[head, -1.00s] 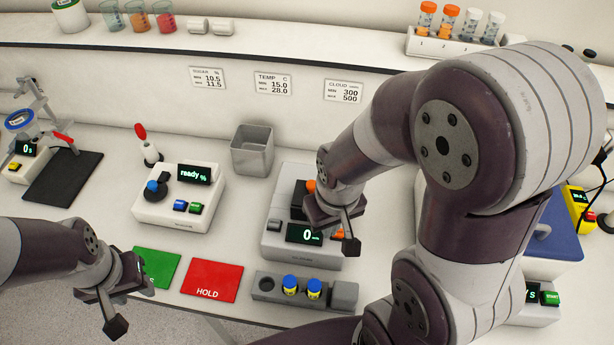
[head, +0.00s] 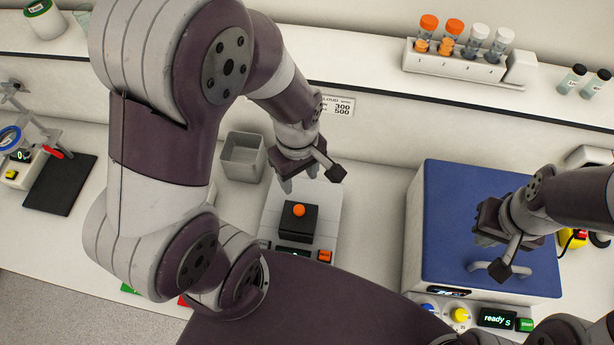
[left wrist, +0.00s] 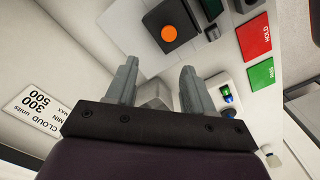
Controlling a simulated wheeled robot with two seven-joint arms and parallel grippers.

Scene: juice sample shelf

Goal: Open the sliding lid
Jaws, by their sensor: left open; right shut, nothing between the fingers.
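A black lid (head: 290,232) with an orange knob (head: 299,210) sits on a pale grey meter (head: 325,212). The lid also shows in the left wrist view (left wrist: 155,15), with its orange knob (left wrist: 169,33) beyond my fingertips. My left gripper (head: 299,180) is open and empty, above the back of the meter and apart from the knob. It also shows in the left wrist view (left wrist: 160,80), fingers spread. My right gripper (head: 505,242) is shut and empty over the front of a blue-topped box (head: 480,200), near its grey handle (head: 484,268). Contact with the handle cannot be told.
A grey open bin (head: 243,157) stands left of the meter. A tube rack (head: 455,64) is on the back shelf. In the left wrist view the red pad (left wrist: 254,37) and green pad (left wrist: 261,75) lie beyond. My left arm hides much of the bench.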

